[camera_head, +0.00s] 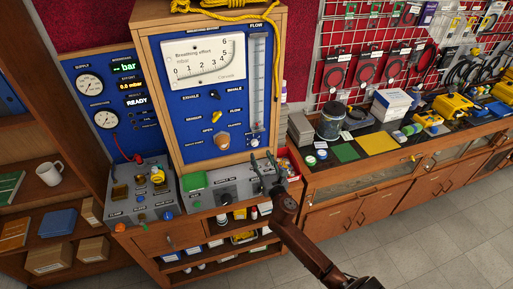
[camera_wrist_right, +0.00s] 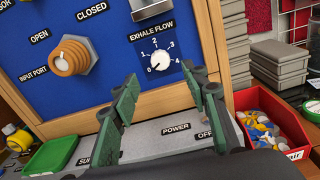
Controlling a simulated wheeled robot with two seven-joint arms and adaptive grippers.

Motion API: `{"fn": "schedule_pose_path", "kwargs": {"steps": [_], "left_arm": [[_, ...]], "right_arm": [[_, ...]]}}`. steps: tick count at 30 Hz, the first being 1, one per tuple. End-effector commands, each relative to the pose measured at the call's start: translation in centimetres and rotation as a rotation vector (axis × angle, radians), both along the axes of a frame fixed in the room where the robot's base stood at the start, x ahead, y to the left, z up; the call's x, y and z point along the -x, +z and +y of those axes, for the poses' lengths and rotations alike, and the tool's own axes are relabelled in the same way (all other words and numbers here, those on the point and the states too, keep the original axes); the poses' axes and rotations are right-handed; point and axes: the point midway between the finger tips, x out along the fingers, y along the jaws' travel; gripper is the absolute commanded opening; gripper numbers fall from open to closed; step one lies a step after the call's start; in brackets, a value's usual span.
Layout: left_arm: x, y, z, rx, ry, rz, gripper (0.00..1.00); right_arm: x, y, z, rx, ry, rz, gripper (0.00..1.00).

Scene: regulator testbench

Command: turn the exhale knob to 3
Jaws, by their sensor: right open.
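The exhale flow knob (camera_wrist_right: 159,60) is a small white dial on the blue panel, with a scale from 0 to 4 around it. Its pointer seems to be toward 0 at the lower left, but it is small. In the head view the knob (camera_head: 255,142) is at the panel's lower right, below the flow tube. My right gripper (camera_head: 264,163) is just in front of and below it. In the wrist view the green fingers of the gripper (camera_wrist_right: 165,92) are spread, with nothing between them, and the knob shows beyond the gap. My left gripper is not in view.
An orange input port knob (camera_wrist_right: 72,58) stands out from the panel, left of the dial. A wooden frame (camera_head: 222,167) surrounds the panel. A grey ledge with switches (camera_wrist_right: 160,137) lies below. A red bin of caps (camera_wrist_right: 265,125) stands to the right.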

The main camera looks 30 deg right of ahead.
Motion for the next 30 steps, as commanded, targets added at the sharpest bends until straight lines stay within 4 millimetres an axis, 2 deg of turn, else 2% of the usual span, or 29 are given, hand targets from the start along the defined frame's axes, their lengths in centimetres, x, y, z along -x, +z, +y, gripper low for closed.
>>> {"fn": "schedule_pose_path", "kwargs": {"steps": [9,13,25,30], "left_arm": [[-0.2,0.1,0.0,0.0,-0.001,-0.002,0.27],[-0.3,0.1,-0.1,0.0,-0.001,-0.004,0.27],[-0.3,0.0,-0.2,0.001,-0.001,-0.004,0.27],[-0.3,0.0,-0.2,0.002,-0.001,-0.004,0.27]], "right_arm": [[-4.8,0.0,-1.1,-0.006,-0.001,0.001,0.42],[-6.1,-0.1,-1.5,-0.006,-0.001,0.001,0.42],[-6.8,-0.1,-1.6,-0.007,-0.001,0.002,0.41],[-6.8,-0.1,-1.6,-0.007,-0.001,0.002,0.29]]}}
